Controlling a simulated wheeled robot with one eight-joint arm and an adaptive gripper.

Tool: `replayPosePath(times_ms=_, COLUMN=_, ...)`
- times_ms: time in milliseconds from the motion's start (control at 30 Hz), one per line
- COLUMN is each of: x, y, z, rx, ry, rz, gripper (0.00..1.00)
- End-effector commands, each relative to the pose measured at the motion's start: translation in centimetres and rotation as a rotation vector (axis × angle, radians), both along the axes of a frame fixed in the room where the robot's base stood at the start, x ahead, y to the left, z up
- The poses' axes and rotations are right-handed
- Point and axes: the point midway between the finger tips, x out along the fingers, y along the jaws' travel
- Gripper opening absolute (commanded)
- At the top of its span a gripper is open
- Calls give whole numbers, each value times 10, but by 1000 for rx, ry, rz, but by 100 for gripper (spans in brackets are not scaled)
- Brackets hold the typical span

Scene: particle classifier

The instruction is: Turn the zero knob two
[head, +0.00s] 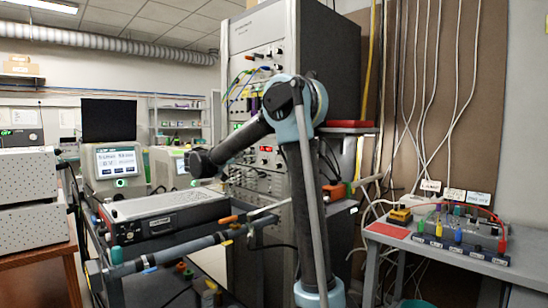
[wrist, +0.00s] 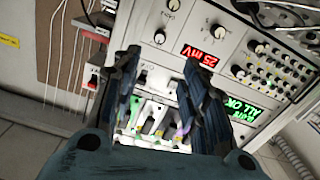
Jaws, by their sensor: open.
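The instrument rack (head: 335,55) stands in the middle of the head view, with my arm in front of it. In the wrist view its front panel (wrist: 200,15) appears turned, with several round knobs, such as one knob (wrist: 218,30) above a red "25 mV" display (wrist: 199,57) and another knob (wrist: 160,37) to the left. The labels are too small to read, so I cannot tell which is zero knob two. My gripper (wrist: 161,63) is open and empty, its fingers pointing toward the panel. Its fingers hide part of the panel's lower area.
A cart with a grey instrument box (head: 165,208) stands left of my arm in the head view. A side table (head: 445,250) with colored terminals is at the right. Cables (head: 247,85) hang on the rack front. A green "ALL OK" display (wrist: 245,107) is right of my gripper.

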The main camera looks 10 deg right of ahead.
Motion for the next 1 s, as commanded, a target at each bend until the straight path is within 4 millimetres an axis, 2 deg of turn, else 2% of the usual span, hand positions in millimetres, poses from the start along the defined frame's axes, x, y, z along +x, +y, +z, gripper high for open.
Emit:
replayPosePath(times_ms=100, x=5, y=-1, z=1, rx=-3, ry=-12, rz=1, gripper=41)
replayPosePath(times_ms=267, x=16, y=-18, z=1, rx=-3, ry=-10, rz=-1, gripper=41)
replayPosePath(times_ms=1000, x=90, y=-120, z=1, rx=-2, ry=-9, rz=0, gripper=41)
